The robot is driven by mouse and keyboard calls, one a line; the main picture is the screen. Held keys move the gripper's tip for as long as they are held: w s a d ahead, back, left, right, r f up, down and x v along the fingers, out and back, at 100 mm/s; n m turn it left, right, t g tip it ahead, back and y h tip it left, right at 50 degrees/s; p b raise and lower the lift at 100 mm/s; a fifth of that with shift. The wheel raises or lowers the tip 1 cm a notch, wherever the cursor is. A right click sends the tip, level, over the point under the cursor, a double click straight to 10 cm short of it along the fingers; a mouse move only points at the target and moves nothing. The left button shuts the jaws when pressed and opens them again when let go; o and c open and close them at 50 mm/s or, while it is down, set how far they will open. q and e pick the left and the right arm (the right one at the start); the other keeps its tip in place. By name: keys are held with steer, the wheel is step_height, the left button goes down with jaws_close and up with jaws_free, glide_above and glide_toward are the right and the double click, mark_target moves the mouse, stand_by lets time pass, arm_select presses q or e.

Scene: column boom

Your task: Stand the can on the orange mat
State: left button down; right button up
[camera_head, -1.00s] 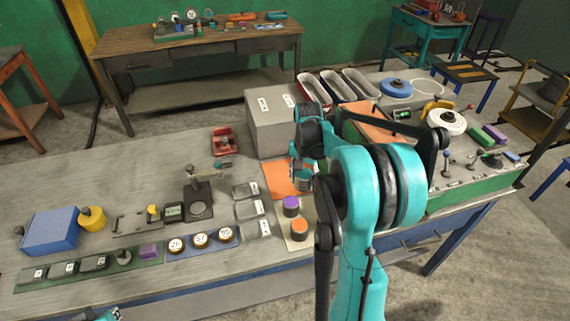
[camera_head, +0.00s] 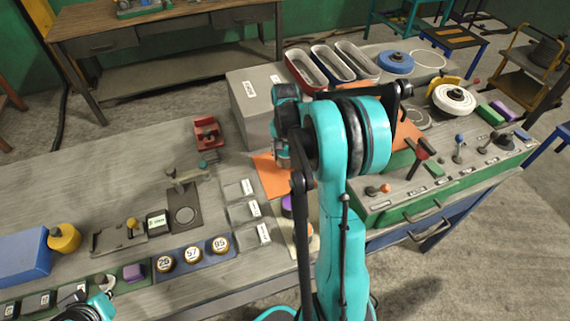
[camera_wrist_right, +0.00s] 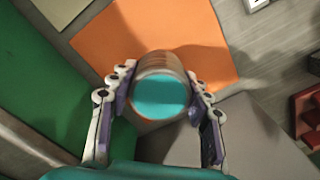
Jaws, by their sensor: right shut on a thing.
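The can (camera_wrist_right: 158,97) has a teal end facing the camera and a metallic side in the right wrist view. My right gripper (camera_wrist_right: 160,76) is shut on it, with one finger on each side. The orange mat (camera_wrist_right: 130,30) lies beyond the can, and a shadow falls across it. I cannot tell whether the can touches the mat. In the head view, the mat (camera_head: 270,180) is partly hidden by my right arm, which also largely hides the gripper and can. My left gripper (camera_head: 92,310) is at the bottom left edge, partly cut off; its jaws are unclear.
A grey box (camera_head: 254,105) stands just behind the mat. A green console (camera_head: 440,195) with levers stands to the right. Small grey labelled blocks (camera_head: 243,211) lie left of the mat, and a purple-topped cylinder (camera_head: 287,204) stands in front. A red item (camera_head: 207,134) lies behind left.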

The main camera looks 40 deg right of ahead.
mark_target(285, 162)
steer(key=shift+f+b, duration=0.5)
steer(key=shift+f, duration=1.1)
steer(key=shift+f, duration=0.2)
steer(key=o, duration=1.3)
steer(key=shift+r, duration=0.1)
steer(key=shift+r, duration=0.1)
